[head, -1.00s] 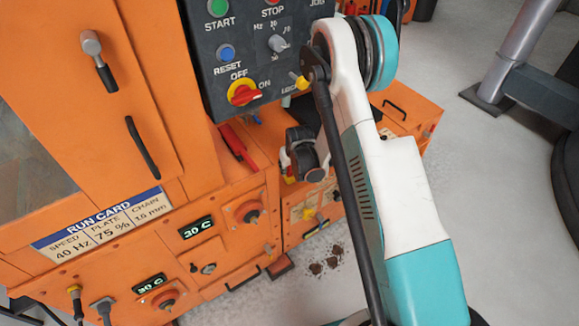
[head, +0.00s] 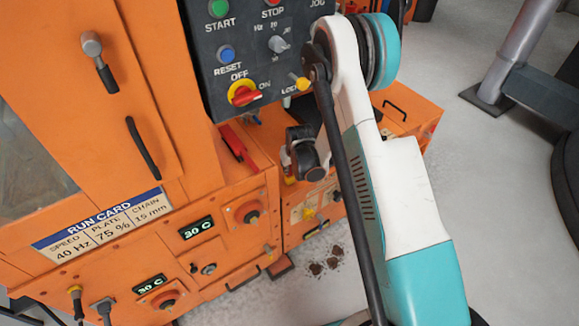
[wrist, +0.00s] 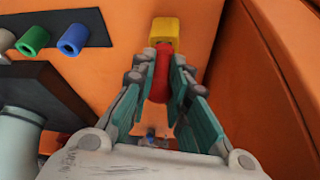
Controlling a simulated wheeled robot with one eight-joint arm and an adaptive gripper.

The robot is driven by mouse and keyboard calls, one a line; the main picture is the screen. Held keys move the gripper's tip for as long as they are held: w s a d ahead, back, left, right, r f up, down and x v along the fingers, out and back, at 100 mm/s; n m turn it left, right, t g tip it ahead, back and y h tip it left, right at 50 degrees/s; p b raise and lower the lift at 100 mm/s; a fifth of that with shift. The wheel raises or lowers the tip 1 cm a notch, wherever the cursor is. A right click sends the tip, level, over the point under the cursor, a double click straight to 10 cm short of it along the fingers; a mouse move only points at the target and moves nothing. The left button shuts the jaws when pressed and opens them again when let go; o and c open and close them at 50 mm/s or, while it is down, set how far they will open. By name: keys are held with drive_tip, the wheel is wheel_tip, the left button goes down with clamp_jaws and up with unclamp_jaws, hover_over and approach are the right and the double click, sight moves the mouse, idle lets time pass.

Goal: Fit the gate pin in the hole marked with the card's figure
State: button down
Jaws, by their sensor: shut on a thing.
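My gripper (wrist: 164,62) is shut on a red, rounded piece (wrist: 160,78), which looks like the gate pin's grip. A yellow block (wrist: 164,32) is at its far end, against or close to an orange panel; I cannot tell whether the two are joined. In the head view my wrist (head: 304,150) is by the low orange housing at centre, and my arm hides the fingers. The run card (head: 103,226) reads speed 40 Hz, plate 75 %, chain 15 mm. No marked holes can be made out.
The dark control panel (head: 260,60) stands just above and left of my wrist. A red piece (head: 233,142) lies on the orange ledge. The wrist view shows a dark strip with white, green and blue (wrist: 74,39) tubes at left. Open floor (head: 480,180) is at right.

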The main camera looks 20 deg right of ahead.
drive_tip(key=shift+r, duration=0.45)
drive_tip(key=shift+r+p, duration=1.35)
drive_tip(key=shift+r, duration=1.25)
drive_tip(key=shift+r+p, duration=0.85)
drive_tip(key=shift+r, duration=1.15)
drive_tip(key=shift+d, duration=0.1)
